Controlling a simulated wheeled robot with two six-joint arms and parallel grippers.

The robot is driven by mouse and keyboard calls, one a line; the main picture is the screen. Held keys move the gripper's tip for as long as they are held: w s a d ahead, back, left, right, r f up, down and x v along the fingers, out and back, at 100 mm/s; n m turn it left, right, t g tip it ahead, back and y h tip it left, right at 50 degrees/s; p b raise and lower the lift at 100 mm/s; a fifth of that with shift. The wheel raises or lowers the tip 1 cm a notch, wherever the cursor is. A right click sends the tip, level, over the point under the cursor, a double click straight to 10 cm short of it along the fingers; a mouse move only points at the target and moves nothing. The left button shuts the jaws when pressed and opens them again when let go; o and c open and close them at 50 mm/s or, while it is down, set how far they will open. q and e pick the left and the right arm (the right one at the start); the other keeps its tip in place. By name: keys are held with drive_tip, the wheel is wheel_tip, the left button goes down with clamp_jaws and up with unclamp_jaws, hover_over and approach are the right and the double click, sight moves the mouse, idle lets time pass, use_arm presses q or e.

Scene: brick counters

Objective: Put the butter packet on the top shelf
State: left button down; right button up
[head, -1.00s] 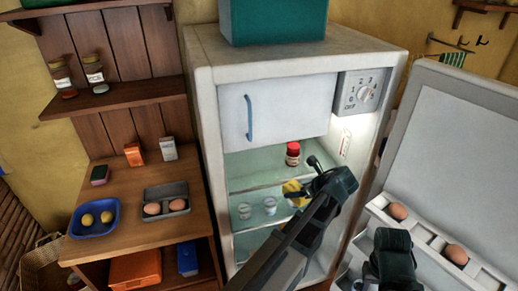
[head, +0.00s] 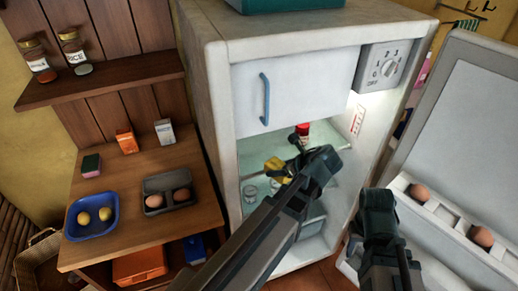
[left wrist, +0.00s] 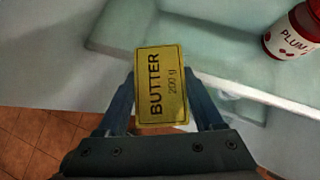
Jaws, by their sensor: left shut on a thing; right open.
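The yellow butter packet (head: 274,166) is between the fingers of my left gripper (head: 284,169), in front of the open fridge. I cannot tell the exact height of the packet against the shelf. My right gripper (head: 377,200) is open and empty by the fridge door.
A red-lidded plum jar (head: 302,131) stands on the top shelf, right of the packet. Glass cups (head: 251,192) stand on the shelf below. The freezer door (head: 290,95) is above. The open fridge door (head: 450,135) holds eggs at the right.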

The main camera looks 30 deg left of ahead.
use_arm(q)
drive_tip(key=a, duration=0.2)
drive_tip(key=w+a, duration=0.1)
drive_tip(key=a, duration=0.2)
drive_tip(key=w+a, duration=0.1)
drive_tip(key=a, duration=0.1)
drive_tip(key=shift+w+a, duration=0.2)
drive_tip(key=shift+w, duration=0.05)
drive_tip(key=a, duration=0.1)
drive_tip(key=w+a, duration=0.1)
drive_tip(key=a, duration=0.1)
drive_tip(key=shift+a, duration=0.15)
drive_tip(key=shift+a+f+b, duration=0.1)
drive_tip(key=shift+f+b, duration=0.35)
drive_tip(key=shift+r, duration=0.15)
drive_tip(key=shift+c, duration=2.4)
unclamp_jaws()
drive_tip(key=shift+f, duration=0.2)
drive_tip(key=o, duration=0.4)
drive_tip(key=shift+o, duration=0.2)
